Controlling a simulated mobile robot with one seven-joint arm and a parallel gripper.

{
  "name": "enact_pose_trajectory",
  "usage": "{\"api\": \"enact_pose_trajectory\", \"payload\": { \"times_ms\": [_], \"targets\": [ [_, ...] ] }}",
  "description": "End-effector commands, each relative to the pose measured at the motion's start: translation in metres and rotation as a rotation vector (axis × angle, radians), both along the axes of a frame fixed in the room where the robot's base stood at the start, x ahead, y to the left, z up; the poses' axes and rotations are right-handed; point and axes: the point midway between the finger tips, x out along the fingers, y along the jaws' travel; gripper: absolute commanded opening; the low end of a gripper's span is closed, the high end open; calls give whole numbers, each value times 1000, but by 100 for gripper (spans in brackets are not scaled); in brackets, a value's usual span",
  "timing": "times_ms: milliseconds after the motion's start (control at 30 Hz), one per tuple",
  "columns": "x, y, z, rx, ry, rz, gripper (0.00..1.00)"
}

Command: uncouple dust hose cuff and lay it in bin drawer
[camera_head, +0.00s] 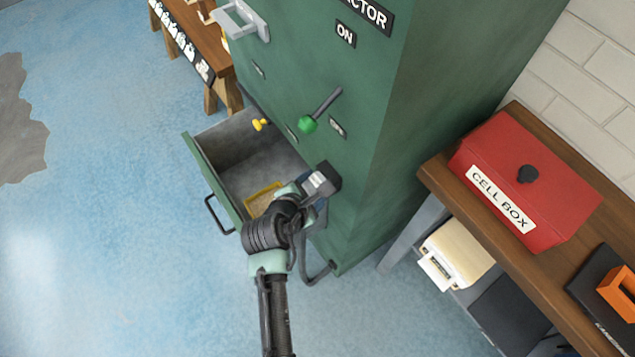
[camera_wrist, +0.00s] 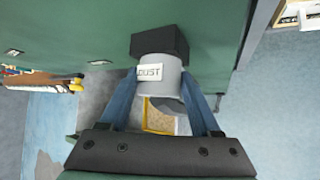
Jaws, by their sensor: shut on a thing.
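The grey dust hose cuff (camera_wrist: 160,73) carries a "DUST" label and sits against a black port (camera_wrist: 160,45) on the green cabinet's face. In the head view the cuff (camera_head: 317,181) shows at the port, partly hidden by my wrist. My gripper (camera_wrist: 160,92) is shut on the cuff, with one blue finger on each side. A grey hose (camera_head: 304,255) hangs beside my wrist and curves to the cabinet's foot. The bin drawer (camera_head: 212,178) is pulled open to the left of the cuff. A yellow-edged tray or frame (camera_head: 262,196) lies inside it, partly hidden by my arm.
The green cabinet (camera_head: 375,130) has a lever with a green knob (camera_head: 308,124) above the drawer and a yellow knob (camera_head: 260,124) near its back. A bench with a red cell box (camera_head: 525,185) stands at right. The blue floor (camera_head: 110,220) at left is clear.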

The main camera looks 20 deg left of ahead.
Motion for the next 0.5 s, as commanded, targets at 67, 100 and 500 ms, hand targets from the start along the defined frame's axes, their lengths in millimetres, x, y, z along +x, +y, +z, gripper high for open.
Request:
{"api": "enact_pose_trajectory", "payload": {
  "times_ms": [67, 100, 500],
  "targets": [
    [0, 0, 0, 0, 0, 0, 24],
    [0, 0, 0, 0, 0, 0, 17],
    [-2, 1, 0, 0, 1, 1, 0]
  ]
}}
